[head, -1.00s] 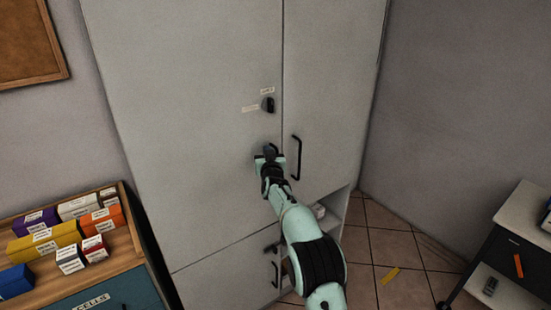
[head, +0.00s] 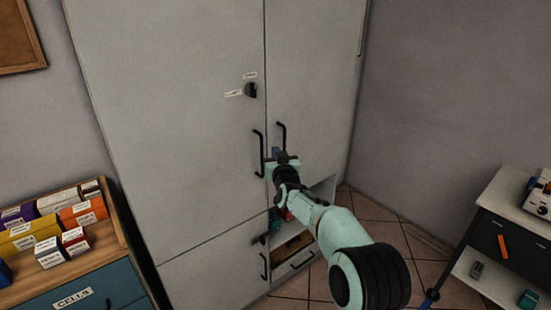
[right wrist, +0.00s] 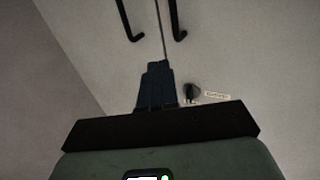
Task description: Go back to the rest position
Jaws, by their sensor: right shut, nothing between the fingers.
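My right gripper (head: 277,152) is in front of the tall grey cabinet (head: 180,130), close to the two black door handles. Its fingers are shut with nothing between them; they also show shut in the right wrist view (right wrist: 157,80). The left door handle (head: 259,153) and the right door handle (head: 282,136) stand side by side at the door seam. I cannot tell whether the fingers touch the doors. A black knob (head: 251,90) with small labels is on the left door. My left gripper is not in view.
Below the right door is an open shelf space (head: 325,190) and a lower compartment with items in it. A wooden shelf unit (head: 118,240) with coloured boxes stands at left. A white-topped cart (head: 503,205) stands at right. Tiled floor (head: 350,212) lies between.

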